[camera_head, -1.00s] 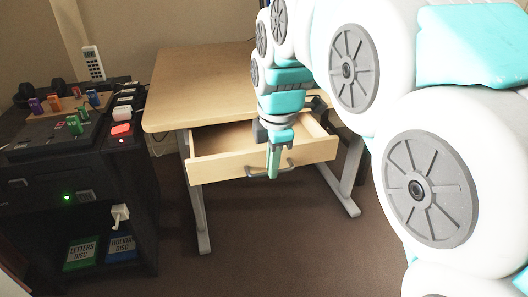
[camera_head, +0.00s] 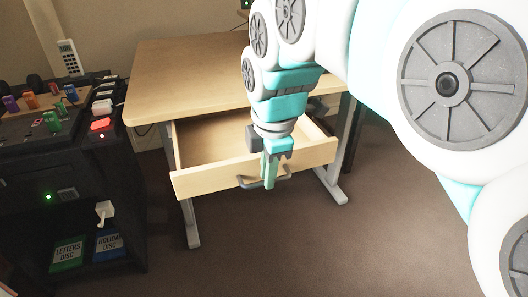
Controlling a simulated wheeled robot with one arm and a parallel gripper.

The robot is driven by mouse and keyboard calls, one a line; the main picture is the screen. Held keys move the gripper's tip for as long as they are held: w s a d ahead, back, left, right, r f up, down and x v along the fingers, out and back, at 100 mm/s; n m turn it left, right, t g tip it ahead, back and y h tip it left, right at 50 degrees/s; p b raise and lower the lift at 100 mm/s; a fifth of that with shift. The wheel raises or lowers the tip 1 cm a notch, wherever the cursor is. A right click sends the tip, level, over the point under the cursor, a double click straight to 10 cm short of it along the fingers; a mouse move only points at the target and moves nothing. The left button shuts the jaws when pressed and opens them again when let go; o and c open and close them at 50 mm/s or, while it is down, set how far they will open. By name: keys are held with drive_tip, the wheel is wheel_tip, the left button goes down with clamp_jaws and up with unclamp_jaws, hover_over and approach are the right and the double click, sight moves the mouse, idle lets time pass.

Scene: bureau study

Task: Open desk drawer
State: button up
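The wooden desk (camera_head: 190,75) stands in the middle of the view on grey metal legs. Its drawer (camera_head: 212,178) is pulled well out, and the empty-looking inside shows behind the front panel. A dark bar handle (camera_head: 250,184) is on the drawer front. My gripper (camera_head: 269,172) points down at the handle, its green fingers overlapping the bar. The fingers look close together, but whether they are closed around the bar is hard to make out. My arm hides the drawer's back right part.
Brown floor (camera_head: 330,255) is clear in front of the desk.

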drive_tip(key=shift+o, duration=0.4)
wheel_tip(320, 180, up, 8)
drive_tip(key=s, duration=0.1)
drive_tip(key=shift+s+d+f, duration=0.15)
drive_tip(key=shift+s+d, duration=0.05)
drive_tip(key=s+d+f+m+g+p, duration=0.2)
drive_tip(key=s+d+f+m, duration=0.3)
drive_tip(key=s+f+m, duration=0.3)
drive_tip(key=s+d+f+m+g+p, duration=0.2)
drive_tip(key=s+d+f+m, duration=0.4)
drive_tip(key=s+f+m, duration=0.3)
drive_tip(key=s+m, duration=0.2)
drive_tip(key=m, duration=0.2)
drive_tip(key=shift+f+h, duration=0.25)
drive_tip(key=shift+h, duration=0.05)
